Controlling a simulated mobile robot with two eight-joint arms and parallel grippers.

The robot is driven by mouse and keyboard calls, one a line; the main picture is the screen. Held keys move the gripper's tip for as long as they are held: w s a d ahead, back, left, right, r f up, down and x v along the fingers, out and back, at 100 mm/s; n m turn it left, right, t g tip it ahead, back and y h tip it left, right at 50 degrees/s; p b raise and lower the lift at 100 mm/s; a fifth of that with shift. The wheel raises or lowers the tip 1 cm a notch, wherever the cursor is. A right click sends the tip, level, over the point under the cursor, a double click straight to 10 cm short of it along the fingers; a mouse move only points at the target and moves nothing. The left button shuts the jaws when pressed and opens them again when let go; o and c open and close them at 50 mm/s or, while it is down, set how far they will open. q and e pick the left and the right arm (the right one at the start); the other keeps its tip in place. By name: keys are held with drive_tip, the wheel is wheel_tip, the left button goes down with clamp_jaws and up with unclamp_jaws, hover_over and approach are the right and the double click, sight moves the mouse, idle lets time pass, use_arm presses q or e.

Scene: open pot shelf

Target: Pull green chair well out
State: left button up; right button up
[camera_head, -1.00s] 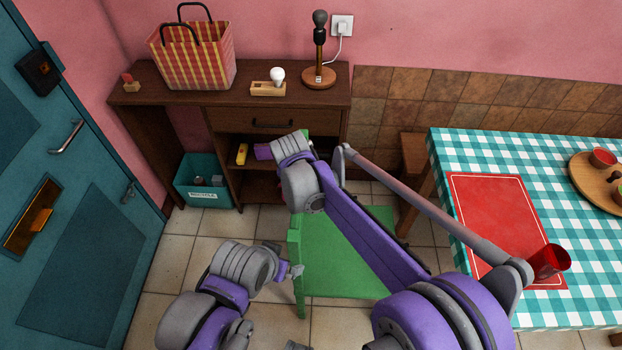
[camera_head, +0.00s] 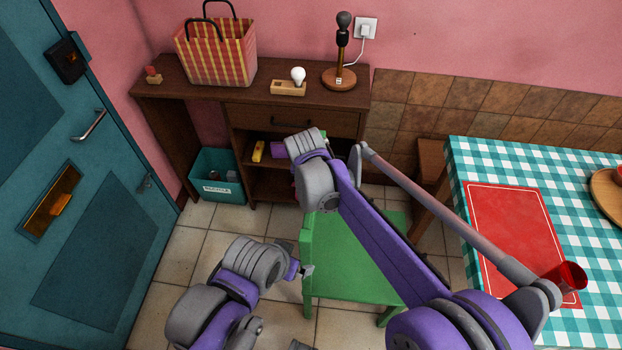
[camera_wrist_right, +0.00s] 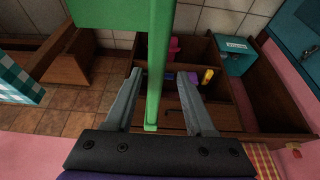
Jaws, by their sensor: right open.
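The green chair (camera_head: 345,255) stands on the tiled floor left of the table, its back on its left side. Part of its seat and back is hidden behind my right arm. My right gripper (camera_wrist_right: 160,78) is open in the right wrist view, with one finger on each side of a green upright bar of the chair (camera_wrist_right: 158,60). Contact with the bar cannot be told. In the head view my right gripper is mostly hidden behind its wrist. My left gripper (camera_head: 305,271) is beside the chair's near back post; its jaws are too small to read.
The checked table (camera_head: 480,160) with a red mat (camera_head: 505,225) and red cup (camera_head: 566,278) is right of the chair. A brown desk (camera_head: 310,105) stands behind, with a teal bin (camera_head: 218,190). A teal door (camera_head: 60,200) is at left, with bare floor before it.

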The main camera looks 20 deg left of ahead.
drive_tip(key=v, duration=0.9)
drive_tip(key=shift+s+a+r, duration=0.1)
drive_tip(key=shift+s, duration=0.05)
